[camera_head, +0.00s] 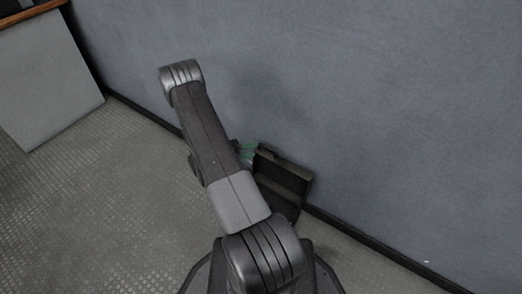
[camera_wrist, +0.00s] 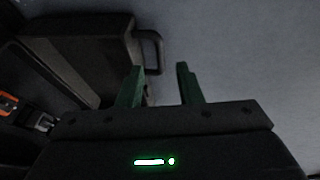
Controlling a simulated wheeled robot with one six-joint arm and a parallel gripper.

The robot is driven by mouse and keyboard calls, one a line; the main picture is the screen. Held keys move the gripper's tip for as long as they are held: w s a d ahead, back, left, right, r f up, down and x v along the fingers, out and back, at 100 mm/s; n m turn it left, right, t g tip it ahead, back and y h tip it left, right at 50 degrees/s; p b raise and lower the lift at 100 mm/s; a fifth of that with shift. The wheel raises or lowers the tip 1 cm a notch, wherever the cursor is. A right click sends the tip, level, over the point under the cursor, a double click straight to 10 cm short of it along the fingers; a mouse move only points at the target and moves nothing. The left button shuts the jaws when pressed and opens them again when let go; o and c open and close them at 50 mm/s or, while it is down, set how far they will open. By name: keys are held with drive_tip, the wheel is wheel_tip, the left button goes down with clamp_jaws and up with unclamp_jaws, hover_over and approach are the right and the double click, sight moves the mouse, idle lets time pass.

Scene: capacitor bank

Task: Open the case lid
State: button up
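The dark case (camera_head: 291,172) is by the wall in the head view, partly hidden behind my arm. In the wrist view the case (camera_wrist: 85,45) fills the upper left, with a dark loop handle (camera_wrist: 159,52) on its right side. A latch with orange and metal parts (camera_wrist: 8,103) shows at the left edge. My gripper (camera_wrist: 158,70) has two green fingers, apart, with nothing visibly held. The handle's lower end appears just beyond the fingertips; I cannot tell the distance. In the head view my gripper (camera_head: 247,151) is mostly hidden beside the case.
The grey wall (camera_head: 350,90) stands close behind the case and my arm, with a dark skirting (camera_head: 385,251) along its foot. A grey panel or cabinet with a wooden top (camera_head: 45,80) is at the upper left. The textured floor (camera_head: 95,210) at left is clear.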

sight(261, 154)
drive_tip(key=shift+b+x, duration=0.55)
drive_tip(key=shift+x, duration=2.2)
drive_tip(key=shift+c, duration=0.2)
clamp_jaws()
